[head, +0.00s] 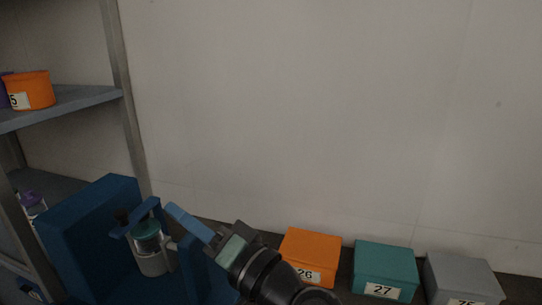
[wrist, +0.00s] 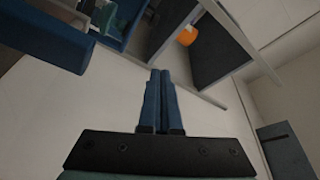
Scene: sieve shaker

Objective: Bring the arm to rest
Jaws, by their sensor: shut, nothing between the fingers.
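My gripper (head: 188,222) shows low in the head view, with its blue fingers pointing up and left toward the sieve shaker (head: 92,228). In the wrist view my gripper (wrist: 160,80) has its two blue fingers side by side, shut and empty. The shaker is a dark blue housing holding a clear and grey jar with a green band (head: 150,255). A blue clamp bar with a dark knob lies across the jar's top. My fingertips appear close to the jar's right side in the head view; I cannot tell whether they touch anything.
An orange box (head: 311,250) labelled 26, a teal box (head: 386,263) labelled 27 and a grey box (head: 462,280) stand right of my arm. A shelf (head: 70,102) at left holds an orange bin (head: 33,90). The wall behind is bare, with free room above the boxes.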

